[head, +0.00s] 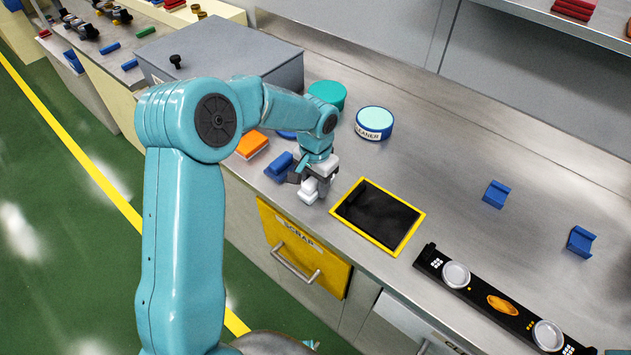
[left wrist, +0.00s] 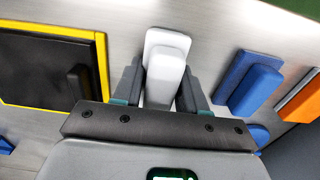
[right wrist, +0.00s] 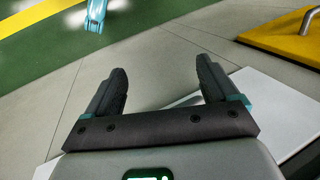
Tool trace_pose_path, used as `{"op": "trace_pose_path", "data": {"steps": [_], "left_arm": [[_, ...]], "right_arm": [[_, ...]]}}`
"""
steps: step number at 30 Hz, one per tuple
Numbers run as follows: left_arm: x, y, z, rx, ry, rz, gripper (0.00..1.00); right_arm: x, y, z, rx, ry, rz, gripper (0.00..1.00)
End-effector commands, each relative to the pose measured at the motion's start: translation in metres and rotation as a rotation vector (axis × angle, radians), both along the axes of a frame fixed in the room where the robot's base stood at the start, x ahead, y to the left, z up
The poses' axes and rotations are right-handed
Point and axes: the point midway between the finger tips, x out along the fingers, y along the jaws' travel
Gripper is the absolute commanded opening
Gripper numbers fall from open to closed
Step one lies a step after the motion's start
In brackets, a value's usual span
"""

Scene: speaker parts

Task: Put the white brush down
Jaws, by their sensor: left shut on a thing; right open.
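The white brush (head: 309,190) is at the front edge of the steel counter, beside the black pad with a yellow border. It also shows in the left wrist view (left wrist: 165,62), upright between the fingers. My left gripper (head: 312,178) is shut on the white brush; its fingers (left wrist: 160,88) stand on both sides of it. Whether the brush touches the counter is hard to tell. My right gripper (right wrist: 160,88) is open and empty, over the floor and cabinet front in the right wrist view.
The yellow-bordered black pad (head: 378,215) is to the right. A cleaner tub (head: 374,123) and a teal tub (head: 327,95) stand behind. A black speaker bar (head: 500,303) lies at the front right.

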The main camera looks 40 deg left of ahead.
Motion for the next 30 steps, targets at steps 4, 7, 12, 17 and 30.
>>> {"op": "trace_pose_path", "data": {"steps": [4, 7, 12, 17, 30], "left_arm": [[0.0, 0.0, 0.001, 0.0, -0.001, 0.0, 0.03], [0.0, 0.0, -0.002, 0.0, 0.0, 0.0, 0.03], [0.0, 0.0, -0.003, 0.0, 0.0, 0.0, 0.67], [0.0, 0.0, -0.003, 0.0, 0.0, 0.0, 0.67], [0.002, 0.0, 0.054, 0.001, -0.007, 0.0, 0.67]], "right_arm": [[0.0, 0.0, 0.0, 0.0, 0.0, 0.0, 0.87], [0.0, 0.0, -0.002, 0.0, 0.0, 0.0, 0.87], [0.0, 0.0, -0.003, 0.0, 0.0, 0.0, 0.87], [0.0, 0.0, -0.003, 0.0, 0.0, 0.0, 0.87], [0.0, 0.0, 0.001, 0.0, 0.0, 0.0, 0.87]]}}
